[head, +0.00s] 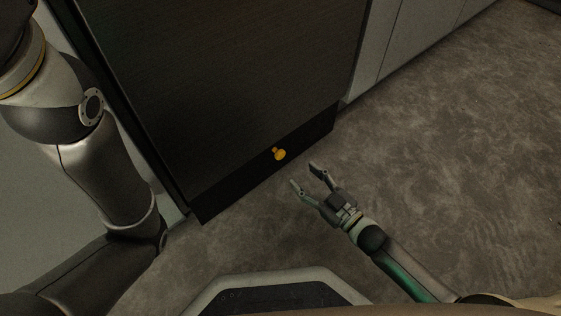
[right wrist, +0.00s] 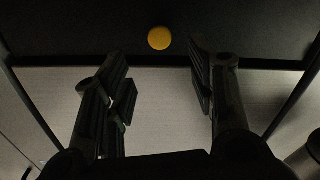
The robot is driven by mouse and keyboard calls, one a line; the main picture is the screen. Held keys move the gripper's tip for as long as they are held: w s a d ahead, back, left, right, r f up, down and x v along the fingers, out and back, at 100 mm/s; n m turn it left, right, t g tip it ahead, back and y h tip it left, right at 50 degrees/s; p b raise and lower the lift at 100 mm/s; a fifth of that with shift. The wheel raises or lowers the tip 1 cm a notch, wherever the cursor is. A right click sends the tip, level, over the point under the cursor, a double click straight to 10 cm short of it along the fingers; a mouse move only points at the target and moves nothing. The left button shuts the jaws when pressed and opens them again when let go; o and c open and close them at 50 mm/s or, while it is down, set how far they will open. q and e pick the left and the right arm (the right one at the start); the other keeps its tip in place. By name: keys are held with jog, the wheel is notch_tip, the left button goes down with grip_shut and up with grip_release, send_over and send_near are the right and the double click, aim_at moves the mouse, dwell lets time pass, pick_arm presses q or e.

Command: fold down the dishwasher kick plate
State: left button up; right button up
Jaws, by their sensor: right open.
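The dishwasher (head: 225,85) has a large dark front panel. Its black kick plate (head: 235,185) runs along the bottom, close to the floor, and looks upright. A yellow-orange knob (head: 279,154) stands out from the kick plate; it also shows in the right wrist view (right wrist: 160,38), ahead of the fingers and between them. My right gripper (head: 305,176) is open and empty, low over the floor, just right of and in front of the knob, apart from it. Its fingers (right wrist: 160,85) also show in the right wrist view. My left arm is at the left; its gripper is out of view.
Pale cabinet fronts (head: 400,40) continue to the right of the dishwasher. Another pale panel (head: 25,190) stands at the left, partly behind my left arm. The mottled brown floor (head: 450,130) is clear on the right and in front of the kick plate.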

aim_at(282, 156)
jog(key=b+x, duration=0.5)
jog(key=x, duration=0.4)
jog(key=shift+w+a+f+b, duration=0.1)
jog(key=shift+w+b, duration=0.05)
jog(key=shift+b, duration=0.25)
jog(key=shift+b+x, duration=0.3)
jog(key=shift+x, duration=0.45)
grip_shut()
